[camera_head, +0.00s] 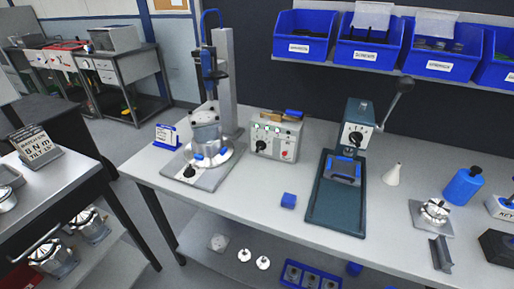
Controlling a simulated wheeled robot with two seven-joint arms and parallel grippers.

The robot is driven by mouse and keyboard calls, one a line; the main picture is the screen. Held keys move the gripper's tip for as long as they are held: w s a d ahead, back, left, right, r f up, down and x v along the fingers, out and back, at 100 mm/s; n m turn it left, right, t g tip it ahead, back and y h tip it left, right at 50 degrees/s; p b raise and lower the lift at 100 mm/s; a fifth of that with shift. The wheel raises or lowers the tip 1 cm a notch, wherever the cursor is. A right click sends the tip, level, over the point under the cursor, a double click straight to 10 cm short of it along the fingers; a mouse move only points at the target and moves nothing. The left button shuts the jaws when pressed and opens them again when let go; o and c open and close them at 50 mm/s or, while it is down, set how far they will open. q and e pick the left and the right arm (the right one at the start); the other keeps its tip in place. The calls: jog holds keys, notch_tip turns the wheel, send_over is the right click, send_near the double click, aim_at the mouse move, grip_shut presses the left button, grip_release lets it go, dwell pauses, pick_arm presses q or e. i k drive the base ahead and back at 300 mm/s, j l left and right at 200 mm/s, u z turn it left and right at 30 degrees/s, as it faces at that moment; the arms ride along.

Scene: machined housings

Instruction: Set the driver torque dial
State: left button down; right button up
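A light grey control box (276,136) stands on the workbench, with a black dial, small green lights and a red button on its front. The dial (261,144) has a pointer, but its setting is too small to read. A driver (209,68) with a blue handle hangs on the grey column stand left of the box. Below it a metal housing (213,154) sits on a grey fixture plate with a black knob (189,171). A sign (38,145) on the left table carries batch text, only partly readable. Neither of my grippers shows.
A green press (345,170) with a lever and its own dial stands right of the box. A white cone (393,174), a blue bottle (463,186) and a metal part stand further right. Blue bins (303,36) line the shelf above.

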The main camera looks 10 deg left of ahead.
aim_at(261, 146)
jog(key=k+j+z, duration=0.15)
jog(key=z, duration=0.2)
jog(key=k+j+z, duration=0.15)
jog(key=z, duration=0.2)
jog(key=k+j+z, duration=0.15)
jog(key=z, duration=0.2)
